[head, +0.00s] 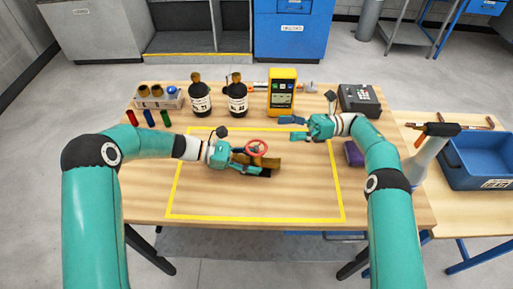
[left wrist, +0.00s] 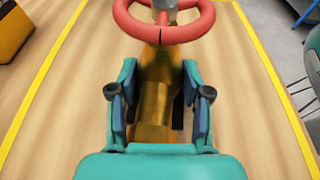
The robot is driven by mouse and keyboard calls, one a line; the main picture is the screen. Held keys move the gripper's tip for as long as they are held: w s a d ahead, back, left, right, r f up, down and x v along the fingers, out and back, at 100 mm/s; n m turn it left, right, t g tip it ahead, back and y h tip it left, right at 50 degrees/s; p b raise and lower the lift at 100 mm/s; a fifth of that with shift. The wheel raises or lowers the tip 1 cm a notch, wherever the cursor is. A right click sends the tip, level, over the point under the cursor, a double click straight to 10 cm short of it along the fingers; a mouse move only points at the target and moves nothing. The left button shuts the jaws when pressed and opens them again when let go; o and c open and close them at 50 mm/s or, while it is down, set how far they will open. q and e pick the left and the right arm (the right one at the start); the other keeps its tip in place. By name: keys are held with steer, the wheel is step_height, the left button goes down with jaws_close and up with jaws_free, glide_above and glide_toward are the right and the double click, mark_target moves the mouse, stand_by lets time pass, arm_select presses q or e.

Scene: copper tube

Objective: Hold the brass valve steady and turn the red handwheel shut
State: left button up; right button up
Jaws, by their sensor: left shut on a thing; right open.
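The brass valve (head: 268,162) lies on the wooden table inside the yellow outline, with the red handwheel (head: 257,147) on top of it. My left gripper (head: 252,162) is shut on the valve body from the left. In the left wrist view the brass valve (left wrist: 153,104) sits between the two fingers (left wrist: 155,110), and the red handwheel (left wrist: 163,30) stands above and beyond them. Part of the valve is hidden by the fingers and the wheel. My right gripper (head: 296,127) is open and empty, up and to the right of the handwheel, apart from it.
Two dark bottles (head: 201,100) and a yellow meter (head: 282,92) stand at the back of the table. A black device (head: 359,100) and a purple item (head: 353,154) are on the right. A blue bin (head: 478,160) is on the side table. The front of the yellow outline (head: 255,218) is clear.

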mark_target(257, 148)
steer(key=f+n, duration=0.1)
steer(key=s+d+f+n+h, duration=0.1)
steer(key=n, duration=0.1)
steer(key=d+f+n+h, duration=0.1)
steer(key=shift+s+d+f+g, duration=0.15)
steer(key=shift+d+g, duration=0.1)
steer(key=shift+g, duration=0.15)
steer(key=shift+x, duration=6)
steer(key=shift+f, duration=0.15)
steer(key=c, duration=1.2)
